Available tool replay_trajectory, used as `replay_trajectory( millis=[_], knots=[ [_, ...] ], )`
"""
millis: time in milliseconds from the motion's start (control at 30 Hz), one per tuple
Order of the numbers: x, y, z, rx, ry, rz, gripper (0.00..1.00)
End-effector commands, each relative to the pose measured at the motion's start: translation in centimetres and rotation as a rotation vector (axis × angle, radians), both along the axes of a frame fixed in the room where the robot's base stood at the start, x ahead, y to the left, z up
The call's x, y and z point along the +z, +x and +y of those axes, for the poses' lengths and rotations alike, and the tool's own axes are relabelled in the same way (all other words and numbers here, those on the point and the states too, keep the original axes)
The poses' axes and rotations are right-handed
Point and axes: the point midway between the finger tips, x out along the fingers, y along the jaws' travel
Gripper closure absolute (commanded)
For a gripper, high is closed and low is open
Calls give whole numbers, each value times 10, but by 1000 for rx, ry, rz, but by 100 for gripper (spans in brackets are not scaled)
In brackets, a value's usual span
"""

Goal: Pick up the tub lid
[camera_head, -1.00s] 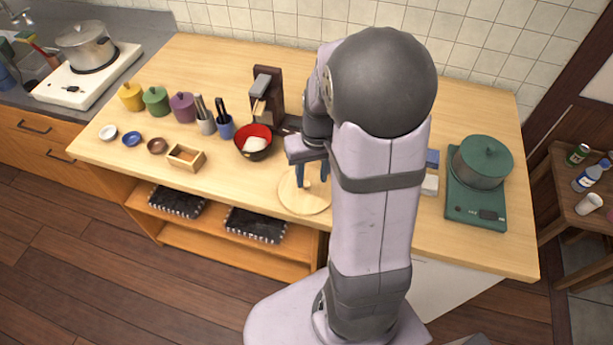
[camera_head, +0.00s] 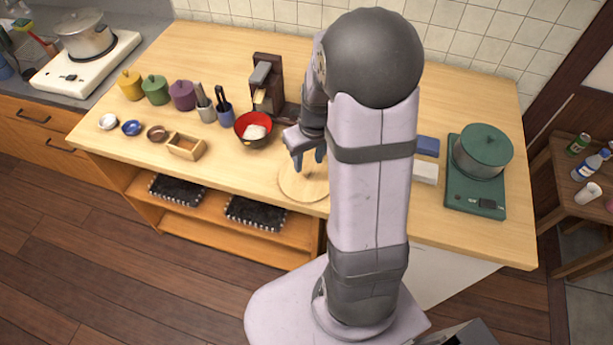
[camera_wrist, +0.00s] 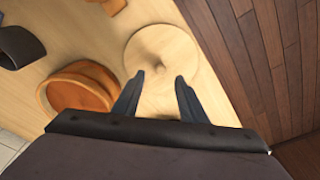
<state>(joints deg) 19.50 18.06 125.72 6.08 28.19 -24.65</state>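The tub lid (camera_head: 290,188) is a flat, round, pale wooden disc lying on the counter near its front edge. In the wrist view the lid (camera_wrist: 183,45) shows whole except where the fingers cross it, with a small round knob near its middle. My gripper (camera_head: 308,158) is just above the lid, fingers pointing down, open and empty. In the wrist view the two fingertips (camera_wrist: 160,77) are apart, just short of the knob. An orange-brown round wooden tub (camera_wrist: 78,90) stands beside the lid in the wrist view; my arm hides it in the head view.
A red-and-black bowl (camera_head: 253,133) stands left of my gripper, with a dark brown stand (camera_head: 268,75) behind it. A small wooden box (camera_head: 187,147) sits further left. The counter's front edge lies close to the lid.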

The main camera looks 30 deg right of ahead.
Motion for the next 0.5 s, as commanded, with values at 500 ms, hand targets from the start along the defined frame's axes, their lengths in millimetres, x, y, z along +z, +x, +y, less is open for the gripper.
replay_trajectory(
  millis=[500],
  knots=[
    [-44, 6, 2, 1, 1, 4, 62]
  ],
)
